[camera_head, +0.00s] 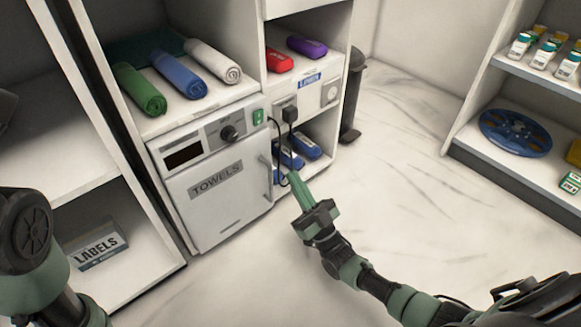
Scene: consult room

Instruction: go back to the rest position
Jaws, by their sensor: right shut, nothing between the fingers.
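My right gripper (299,187) is in the middle of the head view. Its green fingers are together with nothing between them. It is in front of the open lower shelf, just right of the towel cabinet's door handle; I cannot tell whether it touches anything. My right arm reaches in from the lower right. Part of my left arm shows at the lower left edge, but its gripper is out of the picture.
The white towel cabinet (215,225) is shut. Rolled green (139,90), blue (179,75) and white (213,62) towels lie above it. A black cable hangs from a plug (290,114). A stocked shelf (510,160) stands right. The marble floor (400,150) between is clear.

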